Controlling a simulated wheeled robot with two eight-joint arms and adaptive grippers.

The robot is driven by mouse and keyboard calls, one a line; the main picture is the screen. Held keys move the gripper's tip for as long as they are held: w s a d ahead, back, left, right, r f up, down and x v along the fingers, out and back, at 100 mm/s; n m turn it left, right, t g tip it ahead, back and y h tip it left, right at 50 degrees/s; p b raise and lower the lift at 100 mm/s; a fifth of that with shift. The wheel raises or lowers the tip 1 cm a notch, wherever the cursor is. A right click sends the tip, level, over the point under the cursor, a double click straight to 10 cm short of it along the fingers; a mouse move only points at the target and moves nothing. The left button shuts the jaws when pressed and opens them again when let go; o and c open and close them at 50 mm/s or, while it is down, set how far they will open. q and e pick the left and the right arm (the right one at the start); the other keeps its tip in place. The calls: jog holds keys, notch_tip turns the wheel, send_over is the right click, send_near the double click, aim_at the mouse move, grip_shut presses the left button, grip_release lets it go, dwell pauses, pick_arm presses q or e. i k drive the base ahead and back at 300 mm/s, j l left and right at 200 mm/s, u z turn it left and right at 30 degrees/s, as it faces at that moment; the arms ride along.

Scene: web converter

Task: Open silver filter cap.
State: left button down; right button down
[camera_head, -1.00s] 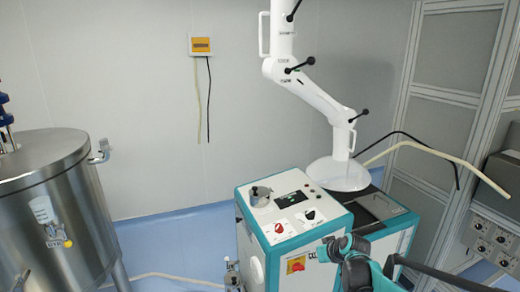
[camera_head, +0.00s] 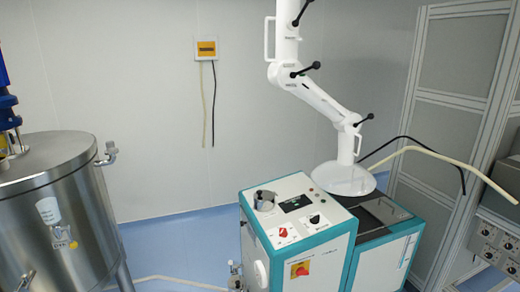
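Neither of my grippers shows in the view.
The machine's panel has a red knob, a black knob and a dark display (camera_head: 296,203). A white jointed extraction arm (camera_head: 330,103) with a hood (camera_head: 343,180) hangs over its right part. A steel tank (camera_head: 55,215) stands at left.

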aim_at(263, 196)
jog(key=i+j+z, duration=0.1)
jog(key=i+z, duration=0.35)
jog(key=i, duration=0.55)
